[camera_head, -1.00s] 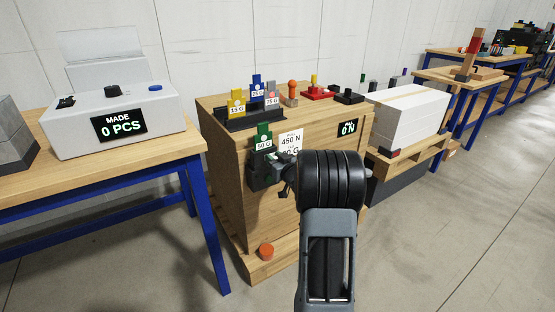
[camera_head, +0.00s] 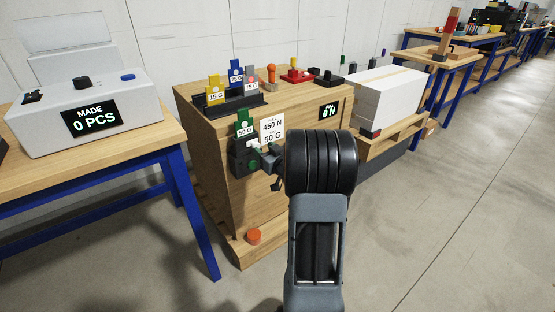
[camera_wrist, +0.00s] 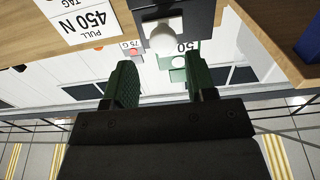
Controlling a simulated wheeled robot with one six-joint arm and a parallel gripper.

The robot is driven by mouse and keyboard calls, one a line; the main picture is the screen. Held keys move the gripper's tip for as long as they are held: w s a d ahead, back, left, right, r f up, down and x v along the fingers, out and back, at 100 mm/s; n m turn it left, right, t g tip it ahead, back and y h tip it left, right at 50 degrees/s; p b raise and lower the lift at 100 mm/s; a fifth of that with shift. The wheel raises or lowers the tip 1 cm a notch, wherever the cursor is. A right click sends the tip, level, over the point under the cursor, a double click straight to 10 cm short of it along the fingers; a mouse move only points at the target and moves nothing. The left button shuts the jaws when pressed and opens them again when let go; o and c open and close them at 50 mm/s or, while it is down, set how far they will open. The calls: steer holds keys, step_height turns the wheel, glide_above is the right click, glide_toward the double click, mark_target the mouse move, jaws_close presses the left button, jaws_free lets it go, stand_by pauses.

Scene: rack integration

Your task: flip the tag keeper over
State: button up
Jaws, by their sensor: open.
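A black holder (camera_head: 241,160) is fixed to the front of the wooden cabinet. A green tag (camera_head: 243,125) marked 50 G stands upright in it, and a round green spot shows on its face. In the wrist view the black holder (camera_wrist: 198,14) is at the top, with a pale rounded knob (camera_wrist: 164,38) sticking out of it. I cannot tell for sure which part is the keeper. My gripper (camera_wrist: 161,68) is open and empty, its two green-padded fingers just short of the knob and either side of its line. In the head view my wrist partly hides the gripper.
A white sign (camera_head: 272,132) reading 450 N and 50 G is right of the holder. More tags stand in a black rack (camera_head: 235,105) on the cabinet (camera_head: 295,115). A workbench (camera_head: 100,160) is at left. An orange cap (camera_head: 253,236) sits low in front; open floor lies right.

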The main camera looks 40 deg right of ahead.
steer(key=s+p, duration=0.1)
steer(key=s, duration=0.8)
steer(key=shift+a, duration=0.25)
steer(key=shift+w, duration=0.1)
